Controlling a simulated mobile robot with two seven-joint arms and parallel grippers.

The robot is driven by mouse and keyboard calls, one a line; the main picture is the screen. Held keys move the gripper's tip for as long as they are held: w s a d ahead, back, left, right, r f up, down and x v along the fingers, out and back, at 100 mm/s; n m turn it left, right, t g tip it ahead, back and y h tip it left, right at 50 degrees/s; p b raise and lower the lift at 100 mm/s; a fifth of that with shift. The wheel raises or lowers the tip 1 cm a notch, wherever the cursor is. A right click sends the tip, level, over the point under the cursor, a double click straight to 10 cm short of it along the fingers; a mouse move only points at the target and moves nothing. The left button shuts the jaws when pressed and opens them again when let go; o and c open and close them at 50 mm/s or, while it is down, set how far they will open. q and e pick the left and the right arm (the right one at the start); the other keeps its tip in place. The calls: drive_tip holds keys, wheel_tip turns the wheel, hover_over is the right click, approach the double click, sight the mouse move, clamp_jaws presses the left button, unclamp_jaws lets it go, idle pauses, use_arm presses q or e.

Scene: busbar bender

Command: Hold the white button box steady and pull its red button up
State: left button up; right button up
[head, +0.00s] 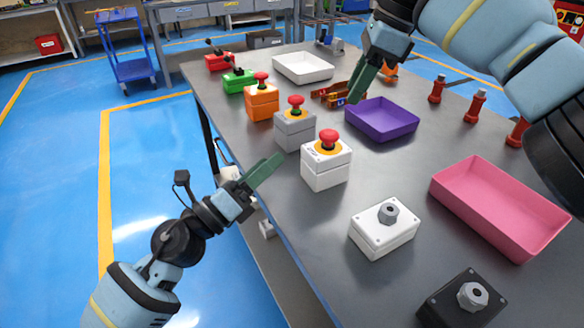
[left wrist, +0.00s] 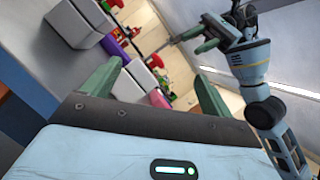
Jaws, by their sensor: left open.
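The white button box (head: 326,168) stands upright on the grey table near its left edge. Its red button (head: 328,139) sits on top over a yellow ring. My left gripper (head: 268,170) is open and empty, left of the white box and apart from it, near the table edge. Its two green fingers also show in the left wrist view (left wrist: 158,70).
Grey (head: 295,128) and orange (head: 261,102) button boxes stand behind the white one. A purple tray (head: 381,125), a pink tray (head: 490,205), a white box with a grey knob (head: 383,238) and a black box (head: 462,305) lie to the right. Bare table surrounds the white box's front.

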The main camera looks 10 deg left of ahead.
sight(326, 158)
use_arm(q)
drive_tip(key=w+d+m+g, duration=0.1)
drive_tip(key=m, duration=0.2)
drive_tip(key=w+d+f+m+g, duration=0.1)
drive_tip(key=d+m+g, duration=0.1)
drive_tip(key=m, duration=0.1)
drive_tip(key=w+d+f+m+g+h, duration=0.1)
drive_tip(key=m+g, duration=0.1)
drive_tip(key=m, duration=0.1)
drive_tip(key=shift+w+d+m, duration=0.1)
drive_tip(key=shift+d+m, duration=0.25)
drive_tip(key=shift+m, duration=0.05)
drive_tip(key=shift+w+f+m+g+y, duration=0.3)
drive_tip(key=shift+w+f+m+g, duration=0.25)
drive_tip(key=shift+m, duration=0.45)
drive_tip(key=shift+x, duration=3.9)
drive_tip(key=shift+s+d, duration=0.1)
drive_tip(key=shift+s, duration=0.05)
